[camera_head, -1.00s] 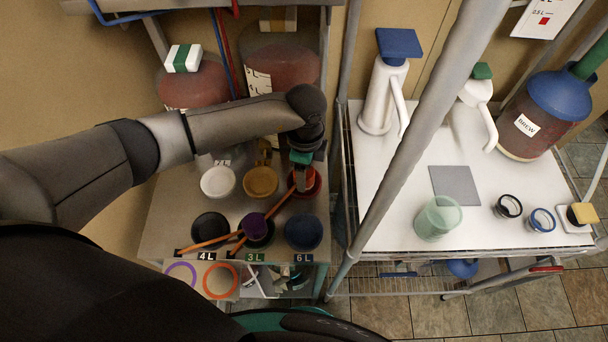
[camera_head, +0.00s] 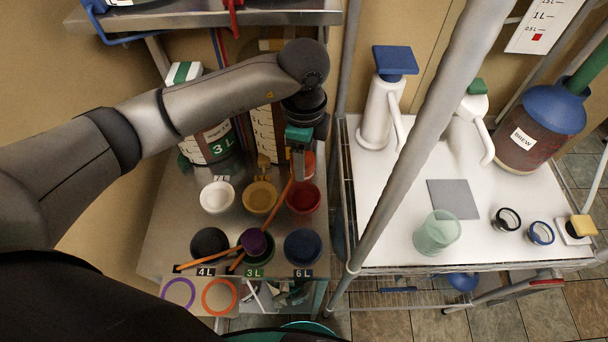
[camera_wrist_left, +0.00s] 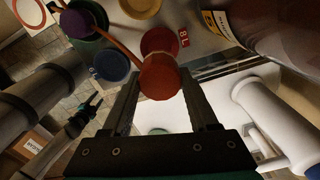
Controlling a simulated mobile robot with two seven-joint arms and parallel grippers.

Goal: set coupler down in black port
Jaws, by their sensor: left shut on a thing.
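My left gripper (camera_head: 300,168) is shut on a red coupler (camera_wrist_left: 160,76), above the red port (camera_head: 303,198) in the back row. In the left wrist view the coupler sits between the two fingers, with the red port (camera_wrist_left: 158,41) beyond it. An orange rod (camera_head: 278,204) slants from near the coupler toward the front row. The black port (camera_head: 208,242) is the front-left one, by the 4L label, and looks empty. A purple coupler (camera_head: 255,241) stands at the green port (camera_head: 266,257), with another orange rod (camera_head: 208,258) passing in front of the black port.
A white port (camera_head: 217,197), a yellow port (camera_head: 260,196) and a blue port (camera_head: 303,246) are on the same bench. A 3L vessel (camera_head: 212,145) stands behind. A grey post (camera_head: 430,115) rises at the right, before a white table (camera_head: 385,225).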

